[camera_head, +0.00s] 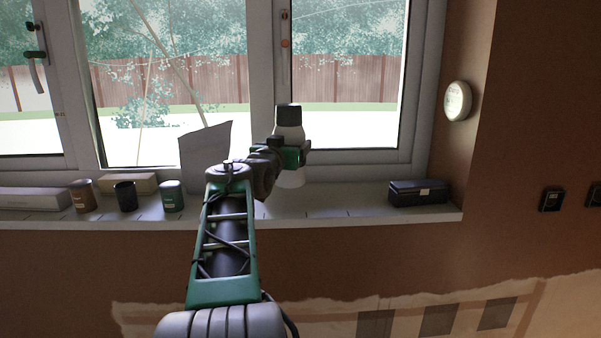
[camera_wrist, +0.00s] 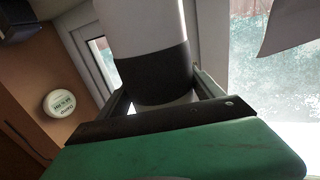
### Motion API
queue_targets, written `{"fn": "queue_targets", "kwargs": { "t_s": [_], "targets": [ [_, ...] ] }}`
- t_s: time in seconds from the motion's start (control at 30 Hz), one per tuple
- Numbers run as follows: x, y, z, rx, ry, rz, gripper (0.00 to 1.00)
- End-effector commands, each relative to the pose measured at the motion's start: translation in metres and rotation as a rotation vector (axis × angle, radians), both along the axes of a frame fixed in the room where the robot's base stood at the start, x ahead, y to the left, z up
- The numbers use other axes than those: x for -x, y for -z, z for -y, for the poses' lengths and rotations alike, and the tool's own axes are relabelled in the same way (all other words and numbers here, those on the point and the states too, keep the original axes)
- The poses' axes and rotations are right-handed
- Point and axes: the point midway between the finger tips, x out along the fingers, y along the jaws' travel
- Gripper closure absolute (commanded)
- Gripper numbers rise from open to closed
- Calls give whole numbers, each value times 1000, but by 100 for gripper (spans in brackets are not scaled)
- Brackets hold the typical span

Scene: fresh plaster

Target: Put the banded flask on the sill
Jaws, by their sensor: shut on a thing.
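The banded flask (camera_head: 289,133) is white with a dark top, and it stands roughly upright in my gripper (camera_head: 291,156) in front of the window. In the wrist view the flask (camera_wrist: 143,18) shows a broad dark band, with white above and below it. My gripper (camera_wrist: 165,100) is shut on the flask, with a finger on each side. The white lower end of the flask shows below the gripper, over the sill (camera_head: 335,203). I cannot tell whether it touches the sill. My arm hides part of the sill.
A brown can (camera_head: 83,196), a black can (camera_head: 125,196) and a green can (camera_head: 172,196) stand on the left of the sill, near pale boxes. A leaning grey sheet (camera_head: 205,158) is left of my gripper. A black box (camera_head: 417,193) sits right. The sill between flask and black box is clear.

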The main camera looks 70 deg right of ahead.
Motion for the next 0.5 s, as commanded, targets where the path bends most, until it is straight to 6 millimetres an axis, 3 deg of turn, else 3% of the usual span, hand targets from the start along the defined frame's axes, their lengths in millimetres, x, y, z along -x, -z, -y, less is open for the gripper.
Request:
{"fn": "queue_targets", "kwargs": {
  "t_s": [0.07, 0.2, 0.5],
  "targets": [
    [-11, 3, 19, 3, 0, 1, 96],
    [-23, 35, 40, 4, 0, 2, 96],
    [-36, 65, 61, 5, 0, 4, 96]
  ]
}}
